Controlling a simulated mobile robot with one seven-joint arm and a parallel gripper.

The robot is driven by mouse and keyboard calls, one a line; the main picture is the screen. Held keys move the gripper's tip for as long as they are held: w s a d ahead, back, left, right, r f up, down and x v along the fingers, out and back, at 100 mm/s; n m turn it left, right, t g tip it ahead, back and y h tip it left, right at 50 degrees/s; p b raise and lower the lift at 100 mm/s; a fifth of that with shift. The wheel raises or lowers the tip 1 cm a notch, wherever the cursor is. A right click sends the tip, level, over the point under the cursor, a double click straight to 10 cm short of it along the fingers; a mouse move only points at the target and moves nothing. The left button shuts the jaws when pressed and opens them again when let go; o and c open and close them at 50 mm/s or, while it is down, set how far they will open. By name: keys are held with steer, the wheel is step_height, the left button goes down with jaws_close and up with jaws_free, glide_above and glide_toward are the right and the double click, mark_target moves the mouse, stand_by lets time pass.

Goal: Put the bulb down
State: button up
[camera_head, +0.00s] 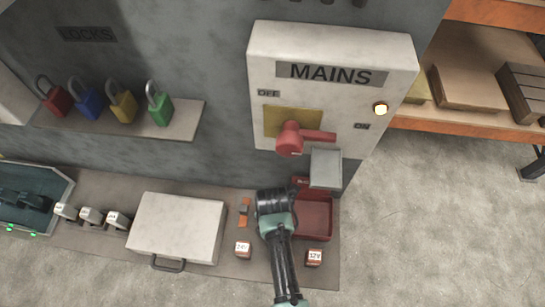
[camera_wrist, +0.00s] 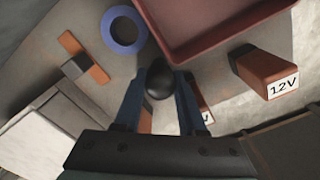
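The bulb (camera_wrist: 160,76) shows in the wrist view as a dark, rounded shape between the fingertips of my gripper (camera_wrist: 163,88). The fingers sit on either side of it and appear shut on it. In the head view my gripper (camera_head: 277,203) is over the workbench, beside the red tray, seen from behind. Its fingers and the bulb are hidden there. The gap between the bulb and the surface below cannot be told.
A red tray (camera_head: 313,222) stands right of my gripper. A blue ring (camera_wrist: 108,31) lies beyond the bulb. A 12V block (camera_head: 314,257), another labelled block (camera_head: 243,250), an orange-and-grey piece (camera_head: 244,213) and a white case (camera_head: 178,226) surround it. The MAINS box (camera_head: 340,55) overhangs behind.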

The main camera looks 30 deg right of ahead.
jaws_close()
steer(key=shift+r, duration=0.1)
